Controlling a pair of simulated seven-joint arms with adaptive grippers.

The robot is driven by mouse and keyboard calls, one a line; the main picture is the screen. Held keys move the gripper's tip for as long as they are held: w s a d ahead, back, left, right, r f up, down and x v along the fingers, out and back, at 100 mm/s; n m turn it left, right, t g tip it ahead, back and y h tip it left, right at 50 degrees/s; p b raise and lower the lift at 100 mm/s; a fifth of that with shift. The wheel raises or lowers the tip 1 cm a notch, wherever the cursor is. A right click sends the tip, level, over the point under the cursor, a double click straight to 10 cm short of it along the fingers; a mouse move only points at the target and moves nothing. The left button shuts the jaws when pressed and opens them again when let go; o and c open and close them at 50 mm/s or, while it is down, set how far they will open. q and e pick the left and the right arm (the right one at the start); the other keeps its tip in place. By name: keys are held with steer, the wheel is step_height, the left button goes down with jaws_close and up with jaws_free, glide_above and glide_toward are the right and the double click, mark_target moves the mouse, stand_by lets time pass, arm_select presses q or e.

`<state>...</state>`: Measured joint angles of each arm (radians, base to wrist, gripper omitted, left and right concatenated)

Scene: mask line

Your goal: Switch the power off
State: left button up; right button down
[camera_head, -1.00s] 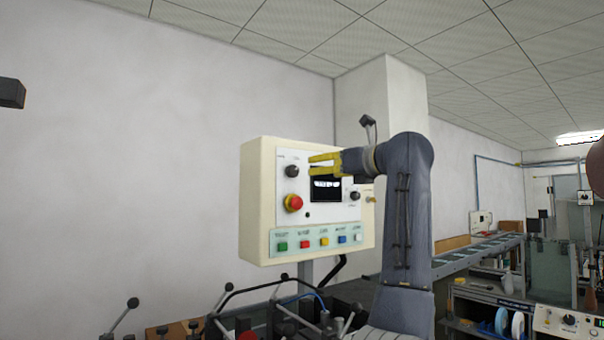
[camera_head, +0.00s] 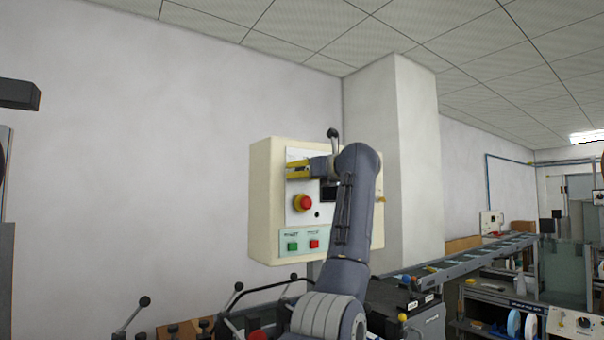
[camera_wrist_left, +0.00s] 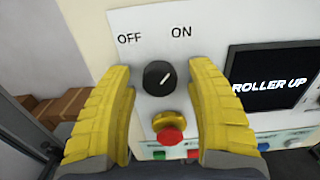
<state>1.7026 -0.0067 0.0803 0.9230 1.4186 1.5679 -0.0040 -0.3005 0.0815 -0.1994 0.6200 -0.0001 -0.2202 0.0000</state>
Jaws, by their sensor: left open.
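The cream control panel (camera_head: 263,200) stands in front of the wall. Its black power knob (camera_wrist_left: 157,78) is in the left wrist view, below the OFF and ON labels, with its white mark pointing up and right toward ON. My left gripper (camera_head: 291,171) has yellow fingers and is at the panel's upper left, hiding the knob in the head view. In the left wrist view, the open fingers (camera_wrist_left: 166,85) lie on either side of the knob, with visible gaps; nothing is held. My right gripper is not in view.
A red stop button (camera_wrist_left: 170,134) on a yellow base sits just below the knob. A display (camera_wrist_left: 272,78) reading "ROLLER UP" is to its right. Green (camera_head: 292,246) and red (camera_head: 314,244) buttons line the panel's lower part. Black-knobbed levers (camera_head: 144,301) stand in front.

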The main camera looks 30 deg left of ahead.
arm_select(q)
steer(key=shift+w+a, duration=0.15)
steer(key=shift+a, duration=0.15)
steer(key=shift+c, duration=0.4)
steer(key=shift+f, duration=0.1)
jaws_close()
